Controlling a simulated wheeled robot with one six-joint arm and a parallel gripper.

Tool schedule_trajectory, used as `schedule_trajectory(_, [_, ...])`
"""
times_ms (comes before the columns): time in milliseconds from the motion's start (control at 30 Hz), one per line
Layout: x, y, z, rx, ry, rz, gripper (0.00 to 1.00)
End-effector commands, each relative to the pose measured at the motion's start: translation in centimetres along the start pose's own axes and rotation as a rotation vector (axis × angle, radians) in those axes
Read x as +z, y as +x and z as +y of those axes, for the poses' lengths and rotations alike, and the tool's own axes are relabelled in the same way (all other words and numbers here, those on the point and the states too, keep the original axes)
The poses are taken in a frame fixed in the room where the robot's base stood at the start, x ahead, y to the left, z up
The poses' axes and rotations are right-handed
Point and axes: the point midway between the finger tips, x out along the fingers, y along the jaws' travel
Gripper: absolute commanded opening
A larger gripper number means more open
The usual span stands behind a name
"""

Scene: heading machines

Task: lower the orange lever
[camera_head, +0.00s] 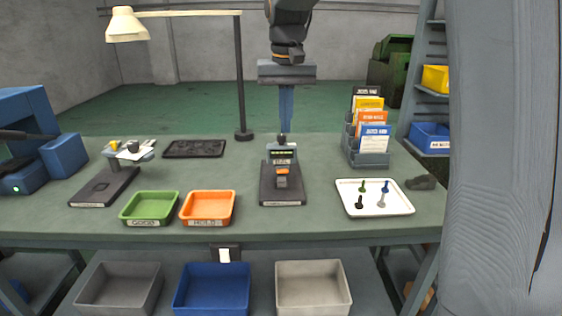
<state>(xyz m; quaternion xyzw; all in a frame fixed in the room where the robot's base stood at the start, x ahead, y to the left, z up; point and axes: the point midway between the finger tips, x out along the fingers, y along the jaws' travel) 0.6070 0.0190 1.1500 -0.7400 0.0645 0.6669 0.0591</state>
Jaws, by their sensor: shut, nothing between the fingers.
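A small grey device (283,153) stands on a dark base plate (265,195) with a label on its front edge, in the middle of the green bench. A small orange part (282,170) shows on the front of the device; it looks like the orange lever, but its exact angle is too small to tell. A dark round knob (282,140) tops the device. My gripper (285,129) points straight down with its blue fingers together and empty. Its tips appear at or just above the knob; I cannot tell whether they touch.
A green tray (149,222) and an orange tray (208,222) lie left of the device. A white tray (400,206) with several small pieces and a card rack (368,158) are to the right. A lamp post (240,80) rises behind left.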

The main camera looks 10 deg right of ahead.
Motion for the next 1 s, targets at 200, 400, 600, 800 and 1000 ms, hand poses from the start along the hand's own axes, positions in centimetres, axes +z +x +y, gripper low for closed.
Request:
schedule_trajectory(200, [-2.2,-2.4,-0.7,0.004,0.026,0.000,0.00])
schedule_trajectory(400, [-2.4,-2.8,-0.7,0.005,0.030,-0.002,0.00])
schedule_trajectory(600, [-2.4,-2.8,-0.7,0.005,0.029,-0.002,0.00])
schedule_trajectory(800, [-2.3,-1.5,-0.7,0.005,0.029,-0.004,0.00])
schedule_trajectory(1000, [-2.2,2.0,-0.7,0.006,0.029,-0.007,0.00])
